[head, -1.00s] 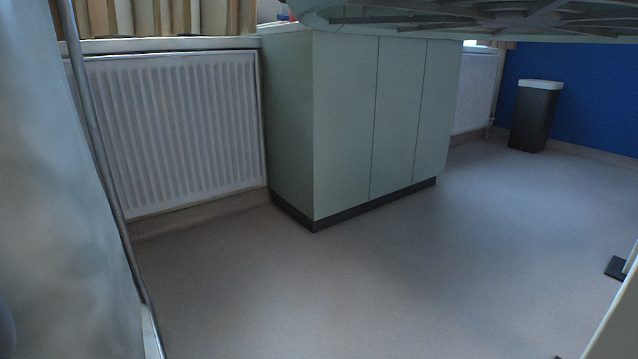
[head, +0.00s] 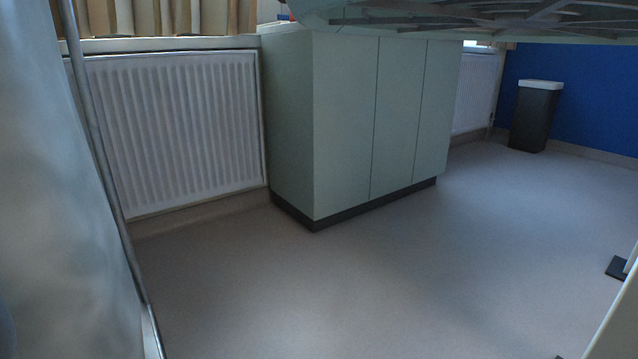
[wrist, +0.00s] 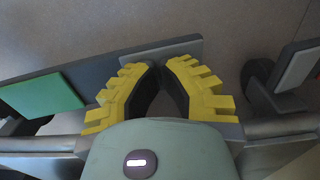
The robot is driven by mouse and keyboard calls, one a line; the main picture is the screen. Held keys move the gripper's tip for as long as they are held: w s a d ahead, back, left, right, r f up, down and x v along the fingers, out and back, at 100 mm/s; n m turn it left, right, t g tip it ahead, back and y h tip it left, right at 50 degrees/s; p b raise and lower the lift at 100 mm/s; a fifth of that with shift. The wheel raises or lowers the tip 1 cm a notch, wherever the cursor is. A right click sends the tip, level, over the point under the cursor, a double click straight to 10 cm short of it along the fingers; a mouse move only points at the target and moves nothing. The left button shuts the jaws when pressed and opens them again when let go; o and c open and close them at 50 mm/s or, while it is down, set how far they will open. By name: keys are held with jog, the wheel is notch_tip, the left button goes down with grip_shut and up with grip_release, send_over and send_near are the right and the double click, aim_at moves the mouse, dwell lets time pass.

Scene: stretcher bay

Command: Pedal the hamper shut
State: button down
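My gripper (wrist: 162,68) has yellow ridged fingers, seen from above in the wrist view. Its tips come together and it looks shut, with nothing seen between them. The fingertips overlap a long grey bar or plate (wrist: 185,48) in the picture; I cannot tell whether they touch it. A green pad (wrist: 43,96) lies left of the fingers on a grey part. I cannot tell which part is the hamper's pedal. In the head view, a pale grey-blue cloth surface (head: 55,200) beside a metal tube (head: 100,160) fills the left edge; it may be the hamper bag. No lid is visible.
A pale green cabinet (head: 345,130) stands by a white radiator (head: 175,130). A dark bin (head: 535,117) with a white top is at the back right. A bed-like underside (head: 480,22) hangs overhead. The middle floor is clear. A dark-framed grey part (wrist: 298,68) sits right of my gripper.

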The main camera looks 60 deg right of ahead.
jog(key=shift+d+r+p, duration=0.15)
jog(key=shift+r+p, duration=0.25)
jog(key=shift+p, duration=0.05)
notch_tip(320, 180, up, 6)
jog(key=p, duration=0.6)
jog(key=shift+r, duration=0.2)
